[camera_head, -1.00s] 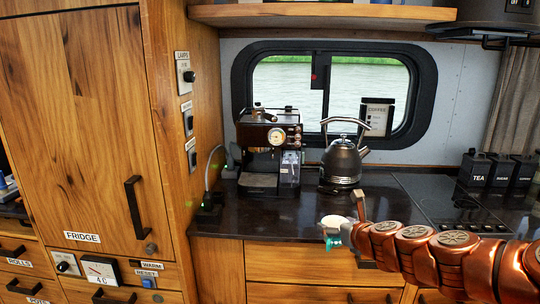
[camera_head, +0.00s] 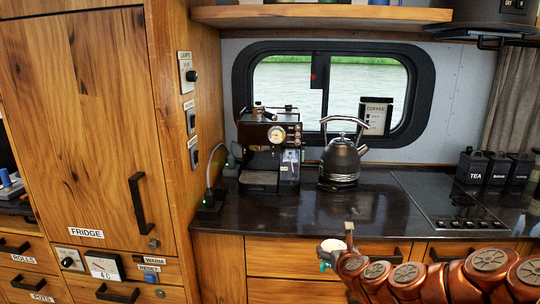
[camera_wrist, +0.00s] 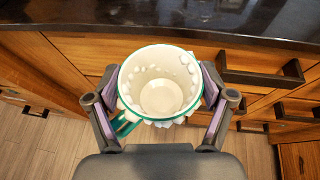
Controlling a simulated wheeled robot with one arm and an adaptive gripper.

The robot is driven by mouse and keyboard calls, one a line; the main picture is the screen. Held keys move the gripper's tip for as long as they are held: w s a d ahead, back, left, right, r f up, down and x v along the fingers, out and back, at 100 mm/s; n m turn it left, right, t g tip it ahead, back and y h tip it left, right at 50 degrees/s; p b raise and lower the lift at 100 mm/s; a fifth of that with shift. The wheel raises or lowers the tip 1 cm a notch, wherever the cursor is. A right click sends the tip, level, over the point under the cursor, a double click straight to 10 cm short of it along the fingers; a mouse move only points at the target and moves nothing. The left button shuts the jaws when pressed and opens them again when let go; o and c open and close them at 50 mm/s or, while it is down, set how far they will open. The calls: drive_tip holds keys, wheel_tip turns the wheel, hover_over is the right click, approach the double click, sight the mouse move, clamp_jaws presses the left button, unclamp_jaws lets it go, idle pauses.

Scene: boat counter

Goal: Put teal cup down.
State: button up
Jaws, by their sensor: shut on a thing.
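The teal cup (camera_wrist: 160,82) is white inside with a teal rim and a teal handle at its lower left. It is upright and looks empty in the wrist view. My gripper (camera_wrist: 160,95) is shut on it, one finger on each side. In the head view the cup (camera_head: 331,246) is small, in front of the drawers and below the counter's front edge, partly hidden by my gripper (camera_head: 345,250). The dark counter (camera_head: 290,215) is beyond it, apart from the cup.
A coffee machine (camera_head: 268,150) and a kettle (camera_head: 341,160) stand at the back of the counter. A hob (camera_head: 445,200) and canisters (camera_head: 495,168) are at the right. The front middle of the counter is clear. Drawer handles (camera_wrist: 262,70) project below the edge.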

drive_tip(key=shift+w+a+f+m+h, duration=0.15)
drive_tip(key=shift+a+f+m+h, duration=0.1)
drive_tip(key=shift+f, duration=0.55)
drive_tip(key=shift+w+a+f+m+h, duration=0.15)
drive_tip(key=shift+a+f+h, duration=0.1)
drive_tip(key=shift+f, duration=0.55)
wheel_tip(320, 180, up, 14)
drive_tip(key=s+m+h, duration=0.3)
drive_tip(key=h, duration=0.1)
drive_tip(key=shift+f+g, duration=0.2)
drive_tip(key=shift+g, duration=0.1)
drive_tip(key=shift+w, duration=0.1)
